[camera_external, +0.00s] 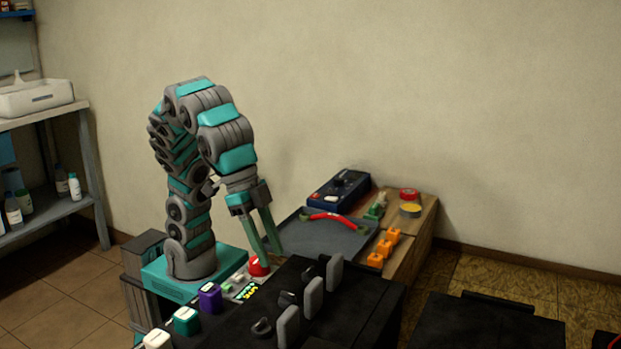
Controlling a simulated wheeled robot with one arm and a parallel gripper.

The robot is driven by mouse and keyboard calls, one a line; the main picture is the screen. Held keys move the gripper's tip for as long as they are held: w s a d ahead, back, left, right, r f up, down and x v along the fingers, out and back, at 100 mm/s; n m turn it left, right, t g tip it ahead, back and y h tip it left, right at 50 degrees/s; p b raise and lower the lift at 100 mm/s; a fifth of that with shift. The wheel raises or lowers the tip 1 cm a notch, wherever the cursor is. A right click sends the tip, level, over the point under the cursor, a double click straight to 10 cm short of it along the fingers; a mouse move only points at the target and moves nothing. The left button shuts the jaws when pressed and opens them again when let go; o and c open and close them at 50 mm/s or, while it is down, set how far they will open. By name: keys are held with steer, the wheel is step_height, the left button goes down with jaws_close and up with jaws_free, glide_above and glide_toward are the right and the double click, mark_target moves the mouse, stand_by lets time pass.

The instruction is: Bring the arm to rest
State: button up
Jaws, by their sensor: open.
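My gripper (266,250) hangs from the raised, bent arm and points downward. Its two greenish fingers are apart, with nothing seen between them. The arm rises from a teal base at the left end of the bench and folds over at the top.
A grey tray (290,236) holds a red and green curved handle (330,217). Behind it sits a blue box (340,188). Several orange pieces (384,245) stand on the wooden top. Grey upright paddles (311,297) rise close to the gripper's right. A shelf (52,210) stands left.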

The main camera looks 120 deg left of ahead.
steer(key=s+a+f+n+g+h, duration=0.1)
steer(key=s+a+f+n, duration=0.1)
steer(key=s+a, duration=0.35)
steer(key=s+a+f+n+h, duration=0.1)
steer(key=s+a+f+n, duration=0.1)
steer(key=a, duration=0.7)
steer(key=s+a+f+m+g, duration=0.1)
steer(key=s+a+f, duration=0.3)
steer(key=s, duration=0.5)
steer(key=s+a+f+m+g+y, duration=0.1)
steer(key=s+a+f+g, duration=0.1)
steer(key=s+a+f, duration=0.3)
steer(key=s+a+f+m+g+y, duration=0.1)
steer(key=s+a+f, duration=0.3)
steer(key=s+f, duration=0.4)
steer(key=s+g, duration=0.1)
steer(key=s, duration=0.3)
steer(key=shift+s+a+m, duration=0.3)
steer(key=shift+s+a, duration=0.05)
steer(key=shift+a, duration=0.05)
step_height(320, 180, down, 15)
steer(key=b, duration=1.5)
